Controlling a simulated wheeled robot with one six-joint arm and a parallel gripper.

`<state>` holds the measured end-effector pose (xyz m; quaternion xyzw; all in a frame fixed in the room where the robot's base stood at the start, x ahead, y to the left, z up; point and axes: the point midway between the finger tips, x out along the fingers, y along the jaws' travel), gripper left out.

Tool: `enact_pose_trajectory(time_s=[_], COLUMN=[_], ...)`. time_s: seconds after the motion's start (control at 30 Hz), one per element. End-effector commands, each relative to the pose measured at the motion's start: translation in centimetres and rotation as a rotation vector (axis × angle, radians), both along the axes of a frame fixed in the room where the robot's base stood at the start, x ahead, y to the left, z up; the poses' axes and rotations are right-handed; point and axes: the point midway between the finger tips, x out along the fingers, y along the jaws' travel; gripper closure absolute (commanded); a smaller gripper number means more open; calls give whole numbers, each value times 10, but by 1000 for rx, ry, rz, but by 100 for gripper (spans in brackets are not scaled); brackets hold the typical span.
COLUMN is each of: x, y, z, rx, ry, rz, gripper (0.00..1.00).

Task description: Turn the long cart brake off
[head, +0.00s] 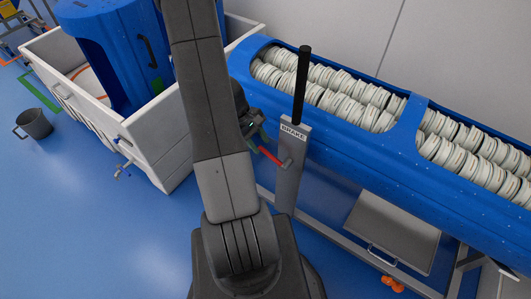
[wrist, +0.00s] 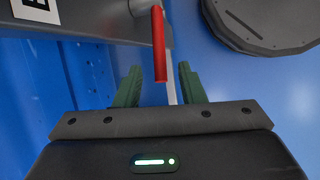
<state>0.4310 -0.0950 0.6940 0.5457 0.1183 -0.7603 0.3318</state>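The long cart (head: 345,155) is a long blue tub on a grey frame, on the right in the head view. At its near end stands a grey post (head: 287,185) with a "BRAKE" label and a black upright handle (head: 301,85). A red brake lever (head: 270,156) sticks out from the post toward the left. In the wrist view the red lever (wrist: 159,45) reaches down between the green fingers of my gripper (wrist: 158,75). The fingers are apart, with a gap on each side of the lever. In the head view my arm partly hides my gripper (head: 258,132).
The blue tub holds rows of stacked white dishes (head: 335,92). A white cart (head: 148,135) with a blue tub stands at the left, close behind my arm. A dark bucket (head: 35,124) is at far left. Blue floor (head: 90,230) at the lower left is clear.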

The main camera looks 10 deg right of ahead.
Motion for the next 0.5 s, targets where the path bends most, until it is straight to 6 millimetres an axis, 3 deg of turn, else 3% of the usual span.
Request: enact_pose_trajectory(time_s=[0.03,0.2,0.5], x=[-3,-8,-10], y=[-5,-15,-20], z=[-12,-35,-48], rx=[-1,-1,0], ry=[5,3,0], rz=[-3,-1,-1], gripper=[64,64,64])
